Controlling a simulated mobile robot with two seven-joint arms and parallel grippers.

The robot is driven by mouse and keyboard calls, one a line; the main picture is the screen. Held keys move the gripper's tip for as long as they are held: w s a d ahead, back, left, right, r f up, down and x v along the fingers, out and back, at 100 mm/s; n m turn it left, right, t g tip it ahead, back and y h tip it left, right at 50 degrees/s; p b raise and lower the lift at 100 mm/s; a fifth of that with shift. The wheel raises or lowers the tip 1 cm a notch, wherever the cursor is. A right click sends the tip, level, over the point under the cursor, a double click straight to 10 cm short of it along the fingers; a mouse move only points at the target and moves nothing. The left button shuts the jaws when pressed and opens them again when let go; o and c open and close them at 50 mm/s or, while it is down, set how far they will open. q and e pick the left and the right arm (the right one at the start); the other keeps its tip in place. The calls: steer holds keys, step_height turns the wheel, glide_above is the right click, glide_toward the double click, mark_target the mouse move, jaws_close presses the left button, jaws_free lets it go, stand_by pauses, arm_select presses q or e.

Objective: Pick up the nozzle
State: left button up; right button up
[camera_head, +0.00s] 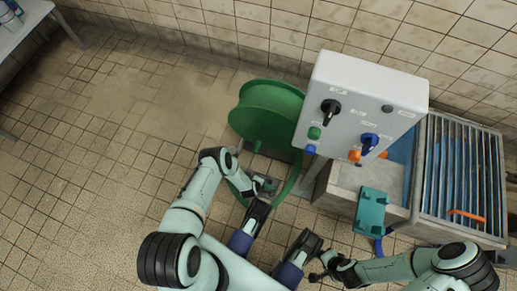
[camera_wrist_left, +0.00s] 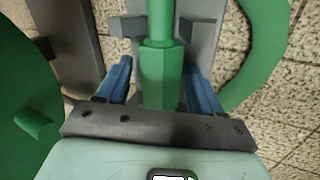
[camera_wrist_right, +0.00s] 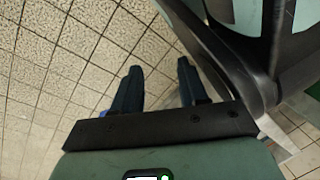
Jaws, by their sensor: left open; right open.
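The nozzle (camera_wrist_left: 161,88) is a green piece with a hexagonal body and a narrower round upper part, seen in the left wrist view. My left gripper (camera_wrist_left: 158,68) is open, with its blue fingers on either side of the nozzle and gaps visible between. In the head view my left gripper (camera_head: 262,184) is beside the green reel, and the nozzle is too small or hidden to make out. My right gripper (camera_wrist_right: 158,67) is open and empty over the tiled floor. It is low in the head view (camera_head: 318,276).
A green hose reel (camera_head: 268,112) stands by the wall, with a green hose loop (camera_head: 292,178) beside it. A grey control box (camera_head: 355,95) with knobs is to its right. A teal holder (camera_head: 371,209) and a grated basin (camera_head: 462,185) stand farther right.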

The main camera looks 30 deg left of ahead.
arm_select(q)
steer(key=c, duration=1.1)
steer(key=shift+o, duration=0.2)
